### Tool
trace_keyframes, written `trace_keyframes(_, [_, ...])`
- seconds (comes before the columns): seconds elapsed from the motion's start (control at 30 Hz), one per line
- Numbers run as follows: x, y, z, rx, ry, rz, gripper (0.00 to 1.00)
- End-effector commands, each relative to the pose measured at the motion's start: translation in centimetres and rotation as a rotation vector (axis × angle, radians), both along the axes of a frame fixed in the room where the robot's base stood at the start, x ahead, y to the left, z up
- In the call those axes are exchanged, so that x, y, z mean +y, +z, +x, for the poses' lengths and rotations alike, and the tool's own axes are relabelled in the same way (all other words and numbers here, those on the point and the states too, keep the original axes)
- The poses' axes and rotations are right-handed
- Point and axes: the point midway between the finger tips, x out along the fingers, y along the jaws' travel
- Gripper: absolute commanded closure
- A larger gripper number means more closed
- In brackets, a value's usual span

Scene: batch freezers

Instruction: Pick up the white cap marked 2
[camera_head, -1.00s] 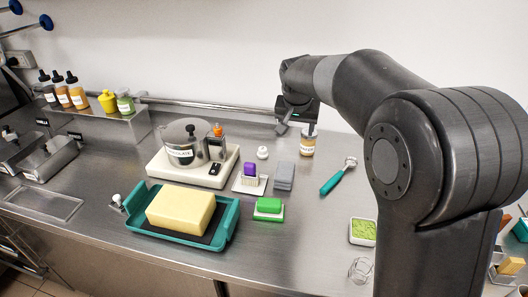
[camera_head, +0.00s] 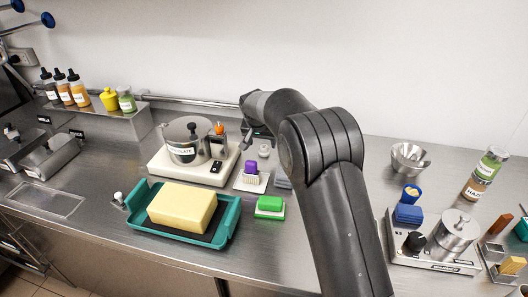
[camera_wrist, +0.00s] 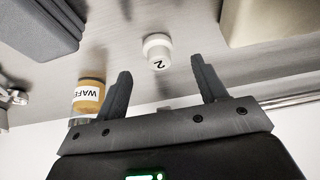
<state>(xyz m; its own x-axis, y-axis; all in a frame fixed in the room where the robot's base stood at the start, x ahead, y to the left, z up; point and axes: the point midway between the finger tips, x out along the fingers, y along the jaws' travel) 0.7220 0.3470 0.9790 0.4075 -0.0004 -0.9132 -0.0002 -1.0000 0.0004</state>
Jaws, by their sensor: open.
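The white cap marked 2 (camera_wrist: 157,50) stands on the steel counter, its "2" facing the wrist camera. In the head view the cap (camera_head: 264,151) is small, behind the purple block and just right of the white scale. My gripper (camera_wrist: 162,72) is open and empty, its two dark fingers apart. In the wrist view the cap lies between the finger lines, just beyond the tips and apart from them. In the head view my gripper (camera_head: 249,138) hangs just left of and above the cap.
A jar labelled WAFER (camera_wrist: 89,96) stands close beside one finger in the wrist view. A grey block (camera_wrist: 38,28) lies near it.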

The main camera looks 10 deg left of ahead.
Motion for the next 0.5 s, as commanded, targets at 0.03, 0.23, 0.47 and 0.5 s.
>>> trace_keyframes(0.03, [0.0,-0.2,0.2,0.0,0.0,0.0,0.35])
trace_keyframes(0.23, [-0.2,-1.9,1.4,0.0,-0.001,0.0,0.35])
trace_keyframes(0.47, [-0.2,-4.4,2.7,-0.001,0.0,0.0,0.35])
trace_keyframes(0.5, [-0.2,-4.6,2.8,-0.001,0.0,0.0,0.35])
